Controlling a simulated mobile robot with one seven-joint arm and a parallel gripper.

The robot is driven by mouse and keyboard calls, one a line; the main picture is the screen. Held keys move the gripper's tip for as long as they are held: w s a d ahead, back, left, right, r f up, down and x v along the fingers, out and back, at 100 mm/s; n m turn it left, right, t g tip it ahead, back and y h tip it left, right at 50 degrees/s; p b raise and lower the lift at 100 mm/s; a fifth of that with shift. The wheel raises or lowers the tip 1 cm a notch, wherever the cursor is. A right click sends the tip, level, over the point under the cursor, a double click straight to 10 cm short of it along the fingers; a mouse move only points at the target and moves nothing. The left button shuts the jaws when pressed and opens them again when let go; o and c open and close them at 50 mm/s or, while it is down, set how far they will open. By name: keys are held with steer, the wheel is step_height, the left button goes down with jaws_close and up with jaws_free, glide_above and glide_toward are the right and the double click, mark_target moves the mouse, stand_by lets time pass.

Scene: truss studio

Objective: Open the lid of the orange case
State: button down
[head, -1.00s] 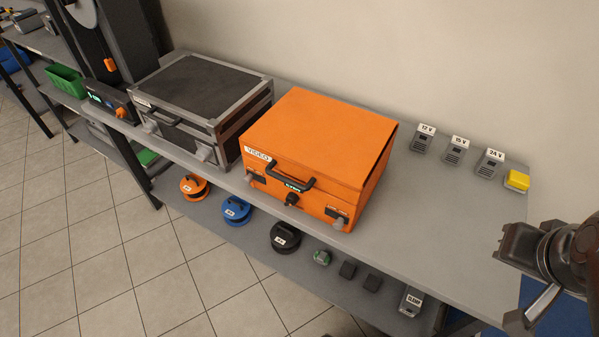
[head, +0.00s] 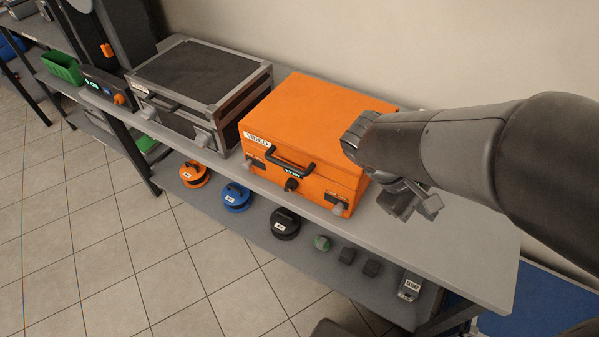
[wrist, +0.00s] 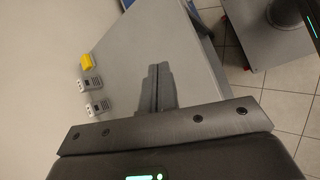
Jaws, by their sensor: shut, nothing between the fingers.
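The orange case (head: 318,115) stands on the grey bench top with its lid down. Its front carries a "VIDEO" label, a black handle (head: 290,160) and latches near both front corners, with a dark knob or lock between them. My gripper (head: 432,207) is at the right of the case, over the bench, and my arm hides the case's right back part. In the wrist view my gripper (wrist: 157,68) has its fingers together with nothing between them, above the bare bench. The case is not in the wrist view.
A grey-framed black case (head: 200,80) stands close on the left of the orange one. The lower shelf holds cable reels (head: 237,197) and small blocks. A yellow-topped block (wrist: 87,62) and labelled grey blocks (wrist: 85,87) line the bench's wall side.

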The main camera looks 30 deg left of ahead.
steer(key=s+a+f+n+t+h, duration=0.1)
steer(key=a+f+n+t, duration=0.3)
steer(key=a, duration=0.5)
steer(key=s+a+f+n+t+h, duration=0.1)
steer(key=a+f+n+t, duration=0.1)
steer(key=a+n+t, duration=0.45)
steer(key=s+a+f+n+t+y, duration=0.3)
steer(key=s+a+f+n+y, duration=0.15)
steer(key=s+a+n, duration=0.35)
steer(key=s+a+f+n+t+y, duration=0.35)
steer(key=s+a+y, duration=0.25)
steer(key=a, duration=0.4)
steer(key=w+r, duration=0.5)
steer(key=w, duration=0.7)
steer(key=shift+r, duration=0.3)
steer(key=shift+w+d+r+h, duration=0.1)
steer(key=shift+r+h, duration=0.05)
steer(key=shift+h, duration=0.1)
